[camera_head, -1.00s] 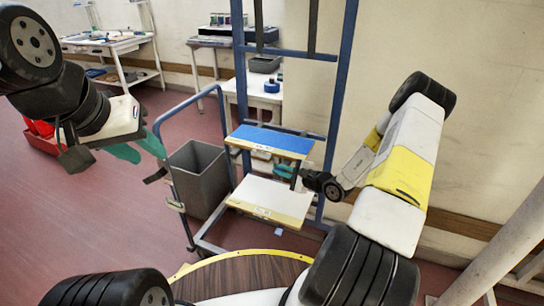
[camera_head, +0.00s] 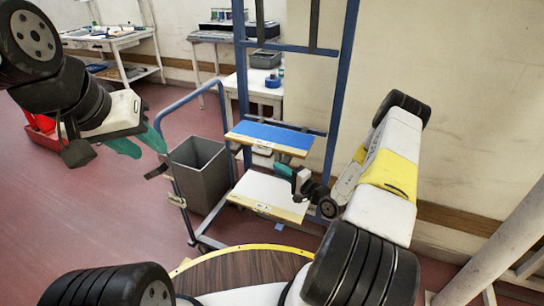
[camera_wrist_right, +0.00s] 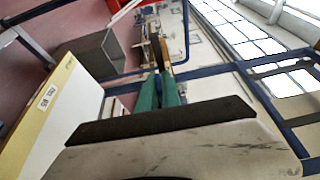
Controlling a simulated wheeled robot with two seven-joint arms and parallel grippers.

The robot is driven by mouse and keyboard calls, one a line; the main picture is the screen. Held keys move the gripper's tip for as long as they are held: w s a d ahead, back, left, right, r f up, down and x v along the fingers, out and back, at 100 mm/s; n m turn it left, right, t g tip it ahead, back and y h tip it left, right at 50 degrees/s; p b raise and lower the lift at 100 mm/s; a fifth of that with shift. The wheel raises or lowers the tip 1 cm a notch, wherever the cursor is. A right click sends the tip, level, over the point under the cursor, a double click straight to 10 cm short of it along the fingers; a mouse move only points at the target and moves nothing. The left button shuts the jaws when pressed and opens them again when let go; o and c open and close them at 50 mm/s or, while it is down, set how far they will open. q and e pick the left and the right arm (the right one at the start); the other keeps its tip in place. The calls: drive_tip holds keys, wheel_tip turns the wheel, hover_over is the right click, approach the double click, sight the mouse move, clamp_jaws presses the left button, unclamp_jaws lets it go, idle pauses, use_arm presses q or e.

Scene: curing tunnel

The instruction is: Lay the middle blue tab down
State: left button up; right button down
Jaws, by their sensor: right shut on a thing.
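A blue-topped panel (camera_head: 270,138) with a pale wooden front edge sits level on the blue rack, above a white panel (camera_head: 268,194) with a yellow labelled edge. I cannot tell which part is the middle blue tab. My right gripper (camera_head: 280,169) is just above the white panel's right side, below the blue one. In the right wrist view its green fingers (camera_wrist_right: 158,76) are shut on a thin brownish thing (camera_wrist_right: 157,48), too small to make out. The labelled panel (camera_wrist_right: 52,110) is at left there. My left gripper (camera_head: 148,146) is open and empty, well left of the rack.
The blue rack upright (camera_head: 342,88) is close to my right arm. A blue-handled trolley (camera_head: 166,158) and a grey bin (camera_head: 199,172) stand left of the panels. A round wooden surface (camera_head: 240,272) is in front. White tables stand along the back wall.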

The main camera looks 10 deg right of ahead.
drive_tip(key=shift+f, duration=0.1)
idle(0.3)
drive_tip(key=c, duration=1.5)
unclamp_jaws()
drive_tip(key=shift+c, duration=0.2)
drive_tip(key=shift+s, duration=0.1)
drive_tip(key=v, duration=0.7)
drive_tip(key=shift+s+d, duration=0.25)
